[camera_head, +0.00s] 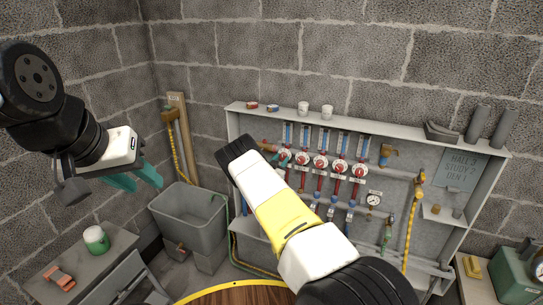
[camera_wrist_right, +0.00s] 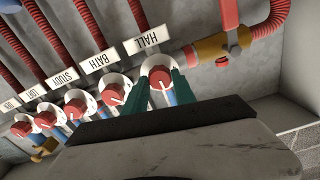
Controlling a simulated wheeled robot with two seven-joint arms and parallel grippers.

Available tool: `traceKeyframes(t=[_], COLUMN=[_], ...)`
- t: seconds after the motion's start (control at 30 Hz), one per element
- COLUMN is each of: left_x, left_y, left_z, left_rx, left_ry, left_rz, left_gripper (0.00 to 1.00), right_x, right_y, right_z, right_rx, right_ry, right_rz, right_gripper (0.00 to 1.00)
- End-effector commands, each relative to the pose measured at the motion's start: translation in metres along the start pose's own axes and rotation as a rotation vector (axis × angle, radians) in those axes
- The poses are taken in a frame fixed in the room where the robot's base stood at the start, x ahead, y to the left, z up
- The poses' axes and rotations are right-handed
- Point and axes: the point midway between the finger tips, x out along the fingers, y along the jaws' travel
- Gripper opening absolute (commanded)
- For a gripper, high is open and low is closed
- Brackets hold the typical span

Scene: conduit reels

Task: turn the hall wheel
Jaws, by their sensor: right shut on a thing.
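The hall wheel (camera_wrist_right: 159,77) is a red knob on a white round base below the HALL label (camera_wrist_right: 148,40) in the right wrist view. My right gripper (camera_wrist_right: 161,90) has its teal fingers on either side of this wheel, shut on it. In the head view my right arm reaches up to the manifold's left end, and the right gripper (camera_head: 279,157) is at the leftmost wheel, partly hiding it. My left gripper (camera_head: 136,178) is in the air at the left, its teal fingers apart and empty.
Several similar red wheels stand in a row, including the bath wheel (camera_wrist_right: 110,94) beside the hall wheel. An orange fitting (camera_wrist_right: 208,50) is on the other side. A grey tub (camera_head: 188,207) and a cabinet with a green can (camera_head: 96,240) are at the left.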

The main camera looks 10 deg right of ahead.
Motion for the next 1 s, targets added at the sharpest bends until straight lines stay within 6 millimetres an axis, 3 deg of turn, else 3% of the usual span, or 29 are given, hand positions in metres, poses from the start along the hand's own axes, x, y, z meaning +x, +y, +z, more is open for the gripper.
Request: traceKeyframes(t=[0.6, 1.0], left_x=[0.0, 0.0], left_y=[0.0, 0.0], left_z=[0.0, 0.0], left_rx=[0.0, 0.0], left_ry=[0.0, 0.0], left_rz=[0.0, 0.0], left_gripper=[0.36, 0.36], right_x=[-0.0005, -0.0006], right_y=[-0.0005, -0.0004], right_z=[0.0008, 0.0012], right_rx=[-0.484, -0.675], right_ry=[-0.001, -0.002], right_rz=[-0.001, -0.001], right_gripper=[0.0, 0.0])
